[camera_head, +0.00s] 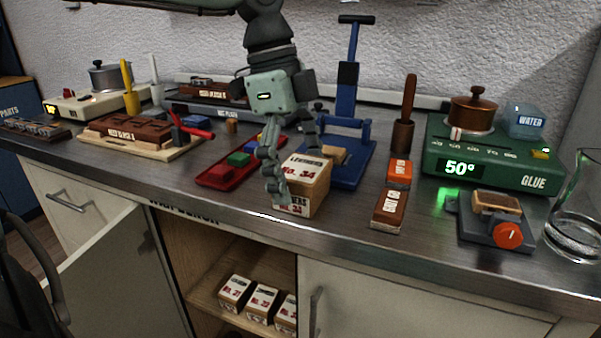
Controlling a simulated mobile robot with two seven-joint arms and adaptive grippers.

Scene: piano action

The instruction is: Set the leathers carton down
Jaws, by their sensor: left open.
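The leathers carton (318,193), a pale wooden-coloured box with a white label reading No. 34, stands upright on the metal bench top near its front edge. My left gripper (293,172) reaches down over it from above. One finger lies along the carton's left front side. The other finger is behind the carton's top, its tip hidden. The gripper is open around the carton, and I cannot tell whether the fingers touch it. My right gripper is not in view.
A red tray (215,178) with coloured blocks lies left of the carton, a blue press (350,172) close behind. Orange-and-brown boxes (388,210) and a green glue heater (485,158) stand right. Below, an open cabinet holds three similar cartons (262,303); its door (115,275) swings out.

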